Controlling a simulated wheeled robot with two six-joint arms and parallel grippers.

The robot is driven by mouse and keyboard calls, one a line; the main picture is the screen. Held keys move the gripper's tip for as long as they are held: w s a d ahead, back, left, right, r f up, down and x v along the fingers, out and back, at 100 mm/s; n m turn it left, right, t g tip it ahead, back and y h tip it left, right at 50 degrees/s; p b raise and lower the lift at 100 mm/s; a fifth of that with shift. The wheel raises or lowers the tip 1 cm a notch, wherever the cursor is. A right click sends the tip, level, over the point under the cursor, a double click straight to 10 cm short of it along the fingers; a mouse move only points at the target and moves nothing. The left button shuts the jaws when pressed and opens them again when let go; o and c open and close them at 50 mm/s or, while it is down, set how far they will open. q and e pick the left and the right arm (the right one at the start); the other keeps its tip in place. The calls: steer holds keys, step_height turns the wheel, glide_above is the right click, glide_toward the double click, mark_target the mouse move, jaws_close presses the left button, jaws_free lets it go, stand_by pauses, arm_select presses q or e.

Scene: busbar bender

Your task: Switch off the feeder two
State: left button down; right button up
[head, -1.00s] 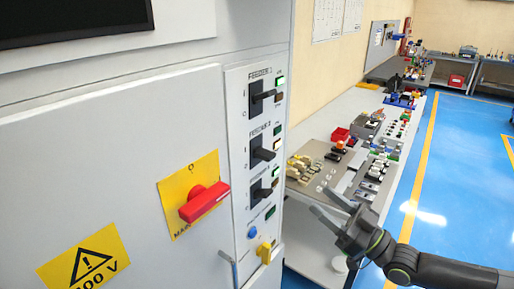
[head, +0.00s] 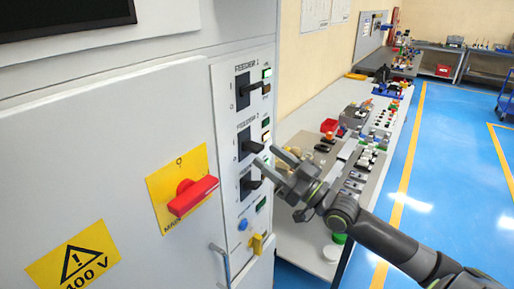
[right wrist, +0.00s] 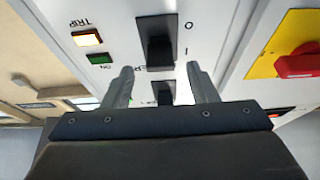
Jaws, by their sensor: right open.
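In the right wrist view, a black handle (right wrist: 157,42) stands beyond the open fingers (right wrist: 162,78), beside a lit amber TRIP lamp (right wrist: 87,38) and a green ON lamp (right wrist: 99,58). It is probably feeder two. My left gripper is not in view.
The feeder one switch (head: 243,90) is above and another black switch (head: 248,185) is below. A cluttered workbench (head: 312,240) stands right of the cabinet.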

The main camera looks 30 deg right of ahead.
mark_target(257, 146)
steer(key=shift+x, duration=2.35)
steer(key=c, duration=1)
steer(key=f+t+b, duration=0.1)
steer(key=t+b, duration=0.1)
steer(key=b, duration=0.3)
steer(key=f+t+y+b, duration=0.1)
steer(key=b, duration=0.4)
steer(key=shift+w+a+t+y, duration=0.1)
steer(key=shift+t+y, duration=0.2)
steer(key=shift+t, duration=0.1)
steer(key=shift+t+y+b, duration=0.3)
steer(key=shift+y+b, duration=0.1)
steer(key=shift+b, duration=0.35)
steer(key=shift+r, duration=0.1)
steer(key=o, duration=1)
